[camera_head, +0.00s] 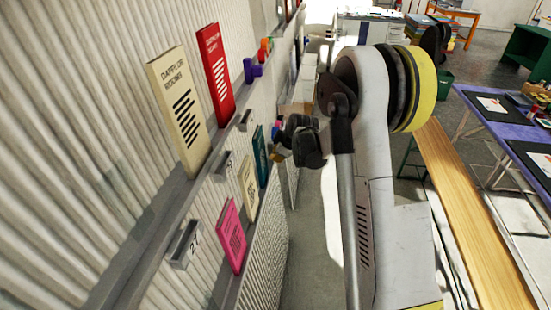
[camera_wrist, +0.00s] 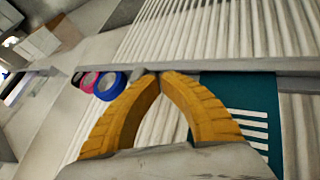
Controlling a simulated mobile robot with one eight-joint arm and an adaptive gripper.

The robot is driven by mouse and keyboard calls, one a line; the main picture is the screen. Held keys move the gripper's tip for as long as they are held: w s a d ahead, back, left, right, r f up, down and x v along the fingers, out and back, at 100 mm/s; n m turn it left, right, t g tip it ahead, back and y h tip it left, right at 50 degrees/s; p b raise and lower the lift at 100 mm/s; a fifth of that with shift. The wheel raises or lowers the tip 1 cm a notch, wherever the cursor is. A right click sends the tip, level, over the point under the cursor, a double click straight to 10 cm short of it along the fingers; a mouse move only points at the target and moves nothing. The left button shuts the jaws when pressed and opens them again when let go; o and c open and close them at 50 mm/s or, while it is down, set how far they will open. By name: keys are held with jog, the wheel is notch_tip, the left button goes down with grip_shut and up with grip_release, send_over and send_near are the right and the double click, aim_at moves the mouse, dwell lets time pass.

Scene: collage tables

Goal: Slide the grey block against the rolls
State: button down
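Several rolls stand side by side on a narrow ledge along the ribbed wall. In the wrist view a blue roll (camera_wrist: 120,83) is nearest my gripper (camera_wrist: 161,75), with a pink roll (camera_wrist: 90,82) further left. A small grey shape (camera_wrist: 138,75), probably the grey block, sits between the blue roll and my fingertips. My yellow fingers meet at their tips and look shut, with nothing visible between them. Whether a finger touches the grey shape is unclear. In the head view my gripper (camera_head: 276,154) is at the ledge, and the block cannot be made out.
A teal booklet (camera_wrist: 240,110) stands right of my fingers in the wrist view. In the head view, cream (camera_head: 180,108), red (camera_head: 216,72) and pink (camera_head: 232,236) booklets line the wall ledges. A wooden bench (camera_head: 470,215) and a purple table (camera_head: 500,125) stand to the right.

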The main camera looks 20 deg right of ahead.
jog(key=shift+w, duration=0.1)
jog(key=w+d, duration=0.1)
jog(key=w, duration=0.1)
jog(key=w+d, duration=0.1)
jog(key=w, duration=0.1)
jog(key=shift+d, duration=0.35)
jog(key=shift+s, duration=0.1)
